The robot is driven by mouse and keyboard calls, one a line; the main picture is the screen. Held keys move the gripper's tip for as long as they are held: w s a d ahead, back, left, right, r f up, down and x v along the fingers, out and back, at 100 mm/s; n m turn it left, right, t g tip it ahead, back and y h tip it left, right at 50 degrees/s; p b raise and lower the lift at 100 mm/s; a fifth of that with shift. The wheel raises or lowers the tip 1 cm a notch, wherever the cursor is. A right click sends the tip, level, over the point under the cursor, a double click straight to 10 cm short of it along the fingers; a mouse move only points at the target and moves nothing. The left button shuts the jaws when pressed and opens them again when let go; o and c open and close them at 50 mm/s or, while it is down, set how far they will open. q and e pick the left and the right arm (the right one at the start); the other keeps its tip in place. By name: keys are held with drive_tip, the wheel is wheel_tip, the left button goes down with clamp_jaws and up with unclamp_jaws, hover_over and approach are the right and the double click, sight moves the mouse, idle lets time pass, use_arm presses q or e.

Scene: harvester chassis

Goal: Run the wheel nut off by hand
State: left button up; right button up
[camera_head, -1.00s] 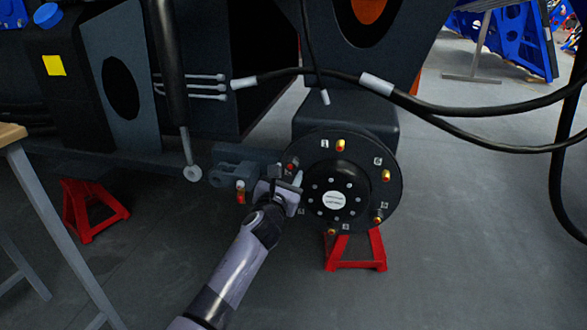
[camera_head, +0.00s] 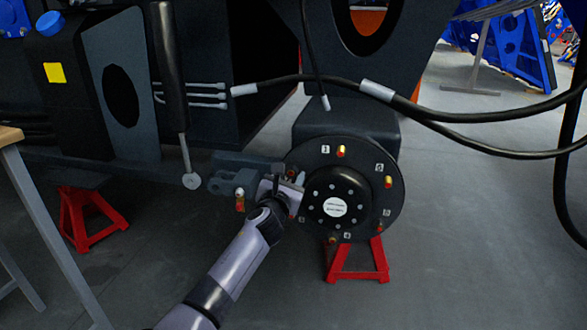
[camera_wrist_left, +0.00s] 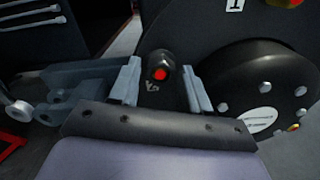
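The round black wheel hub (camera_head: 362,163) faces me, with several gold-coloured nuts around its rim, such as the top nut (camera_head: 341,152) by label 1. My left gripper (camera_head: 290,186) is at the hub's left edge, covering part of it. In the left wrist view, a dark stud or nut with a red end (camera_wrist_left: 160,72) shows between the two separated fingers of my left gripper (camera_wrist_left: 165,88). The fingers stand apart on either side of it, with visible gaps. Contact is not visible. My right gripper is not in view.
A grey bracket (camera_head: 232,178) and a hanging rod (camera_head: 186,150) are left of the hub. Black hoses (camera_head: 450,112) cross above and right. A red stand (camera_head: 357,274) is below the hub, another red stand (camera_head: 88,220) at left. The floor at right is clear.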

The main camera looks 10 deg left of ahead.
use_arm(q)
clamp_jaws()
drive_tip(key=shift+f+n, duration=0.15)
drive_tip(key=shift+n, duration=0.25)
drive_tip(key=n, duration=0.4)
drive_tip(key=shift+s+n+b, duration=0.1)
drive_tip(key=shift+n+b, duration=0.25)
drive_tip(key=shift+n, duration=0.05)
drive_tip(key=n, duration=0.3)
drive_tip(key=shift+s, duration=0.1)
drive_tip(key=shift+s, duration=0.15)
